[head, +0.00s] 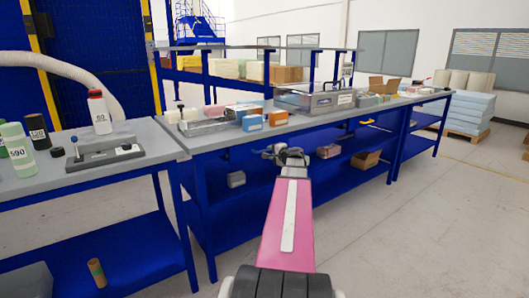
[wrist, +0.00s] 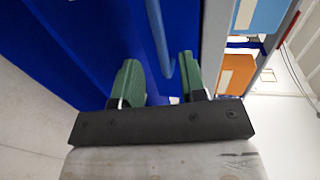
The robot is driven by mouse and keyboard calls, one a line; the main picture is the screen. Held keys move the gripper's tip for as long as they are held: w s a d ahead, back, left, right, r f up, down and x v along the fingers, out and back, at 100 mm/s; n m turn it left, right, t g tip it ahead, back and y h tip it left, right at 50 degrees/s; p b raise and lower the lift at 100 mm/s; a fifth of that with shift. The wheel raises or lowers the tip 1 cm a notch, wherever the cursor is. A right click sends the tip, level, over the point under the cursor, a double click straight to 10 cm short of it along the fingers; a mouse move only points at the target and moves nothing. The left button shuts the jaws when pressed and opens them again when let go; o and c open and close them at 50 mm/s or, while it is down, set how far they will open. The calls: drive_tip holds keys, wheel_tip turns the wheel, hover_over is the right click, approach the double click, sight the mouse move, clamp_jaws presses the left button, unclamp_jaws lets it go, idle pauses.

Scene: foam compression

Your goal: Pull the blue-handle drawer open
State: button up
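The blue handle (wrist: 158,38) shows in the wrist view as a thin curved bar in front of a darker blue panel (wrist: 85,35), which may be the drawer front. My gripper (wrist: 160,80) is open, with its two green fingers apart. The handle's lower end lies between the fingers in the picture, nearer the right finger. I see no contact, and cannot tell how deep the handle sits. In the head view my gripper (head: 289,155) is at the front of the workbench, below its top.
The grey workbench top (head: 215,139) above my gripper carries orange and blue boxes (head: 252,123) and a metal case (head: 318,102). A blue lower shelf (head: 237,212) runs beneath, with small boxes on it. The floor (head: 400,235) to the right is clear.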

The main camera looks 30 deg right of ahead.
sight(265, 150)
drive_tip(key=x, duration=0.6)
drive_tip(key=shift+w, duration=0.25)
drive_tip(key=shift+a, duration=0.1)
clamp_jaws()
